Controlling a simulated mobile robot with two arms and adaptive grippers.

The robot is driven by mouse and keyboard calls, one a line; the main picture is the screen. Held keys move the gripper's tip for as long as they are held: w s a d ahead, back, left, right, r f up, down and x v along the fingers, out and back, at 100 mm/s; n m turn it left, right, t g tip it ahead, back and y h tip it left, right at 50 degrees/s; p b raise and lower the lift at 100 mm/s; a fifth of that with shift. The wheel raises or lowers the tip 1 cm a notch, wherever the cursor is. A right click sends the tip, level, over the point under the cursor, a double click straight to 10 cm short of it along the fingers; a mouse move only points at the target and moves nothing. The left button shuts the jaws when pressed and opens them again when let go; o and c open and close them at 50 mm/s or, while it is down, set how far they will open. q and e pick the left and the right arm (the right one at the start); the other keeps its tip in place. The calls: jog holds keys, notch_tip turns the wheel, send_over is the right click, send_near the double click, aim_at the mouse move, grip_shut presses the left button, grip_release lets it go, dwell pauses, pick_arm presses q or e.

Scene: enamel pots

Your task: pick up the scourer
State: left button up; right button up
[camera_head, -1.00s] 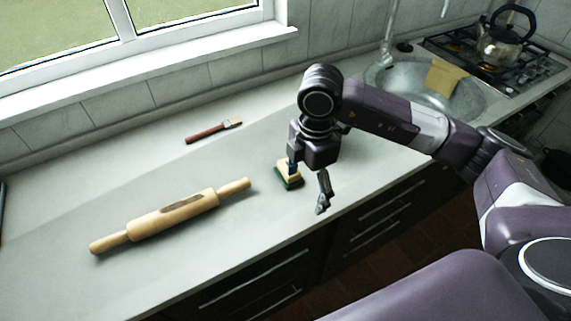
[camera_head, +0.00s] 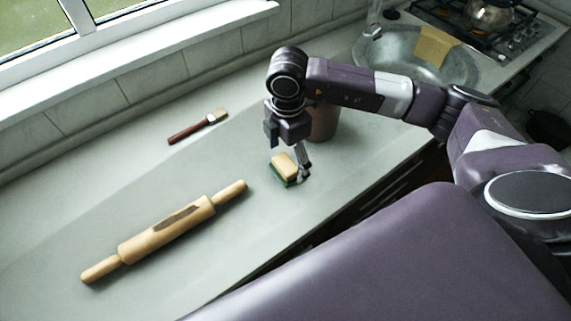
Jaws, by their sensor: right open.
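The scourer (camera_head: 285,166), a sponge with a yellow-tan top and a green underside, lies on the grey counter near its front edge. My right gripper (camera_head: 288,150) is open and empty, pointing down just above and behind the scourer. One finger is at the scourer's upper left. The other finger is at its right side and overlaps its right end in the picture; I cannot tell whether they touch. My left gripper is not in view.
A wooden rolling pin (camera_head: 166,231) lies left of the scourer on the counter (camera_head: 110,180). A brush with a red-brown handle (camera_head: 190,132) lies further back. A brown pot (camera_head: 324,122) stands partly hidden behind my right gripper. A sink (camera_head: 385,52) holds a tan cloth (camera_head: 436,45).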

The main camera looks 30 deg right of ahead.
aim_at(285, 163)
jog(key=f, duration=0.1)
jog(key=f+p, duration=0.1)
jog(key=f, duration=0.1)
jog(key=shift+w+a+f, duration=0.1)
jog(key=shift+w+f, duration=0.15)
jog(key=shift+w, duration=0.1)
jog(key=shift+s+f, duration=0.1)
jog(key=c, duration=1)
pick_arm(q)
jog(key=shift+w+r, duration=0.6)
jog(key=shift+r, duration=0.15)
pick_arm(e)
jog(key=shift+c, duration=1.2)
